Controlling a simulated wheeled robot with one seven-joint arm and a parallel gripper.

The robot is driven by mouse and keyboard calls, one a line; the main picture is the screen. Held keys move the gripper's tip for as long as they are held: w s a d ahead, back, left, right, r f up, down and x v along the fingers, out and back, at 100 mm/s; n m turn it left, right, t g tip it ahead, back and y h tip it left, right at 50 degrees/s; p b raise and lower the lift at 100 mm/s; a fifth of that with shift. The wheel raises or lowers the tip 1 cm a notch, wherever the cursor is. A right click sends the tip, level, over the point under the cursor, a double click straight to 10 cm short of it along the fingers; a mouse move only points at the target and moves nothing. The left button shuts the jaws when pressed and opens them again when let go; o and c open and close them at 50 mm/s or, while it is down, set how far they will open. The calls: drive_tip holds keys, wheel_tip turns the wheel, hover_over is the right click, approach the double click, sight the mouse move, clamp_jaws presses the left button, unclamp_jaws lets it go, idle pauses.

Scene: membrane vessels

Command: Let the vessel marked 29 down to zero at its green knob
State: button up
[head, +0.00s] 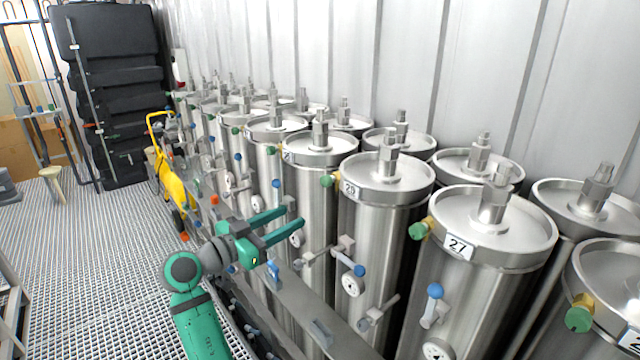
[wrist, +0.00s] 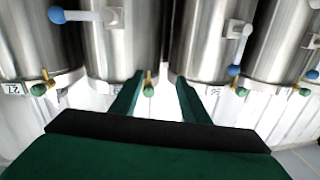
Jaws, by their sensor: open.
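The steel vessel marked 29 (head: 385,230) stands in the front row, just left of the vessel marked 27 (head: 485,285). Its green knob (head: 326,181) sits at the rim, left of the label, on a brass stem. Its gauge (head: 350,285) is too small to read. My gripper (head: 294,216) is open and empty, its fingers pointing at the vessels, below and left of that knob in the head view. In the wrist view a green knob (wrist: 149,92) shows between my gripper's fingers (wrist: 160,78), apparently apart from them; the label beside it is mostly hidden by a finger.
Similar vessels stand close on both sides, with green knobs and protruding blue-handled valves (head: 433,292). A grey rail (head: 318,330) runs along their front. A yellow cart (head: 175,185) stands farther back. The grating floor (head: 95,270) at left is mostly clear.

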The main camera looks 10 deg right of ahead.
sight(323, 182)
wheel_tip(323, 182, up, 7)
drive_tip(key=s+m+g+h, duration=0.1)
drive_tip(key=m+g, duration=0.1)
drive_tip(key=m, duration=0.1)
drive_tip(key=x, duration=1)
drive_tip(key=shift+w+d+r, duration=0.15)
drive_tip(key=shift+d+r, duration=0.15)
drive_tip(key=shift+c, duration=0.7)
drive_tip(key=c, duration=0.9)
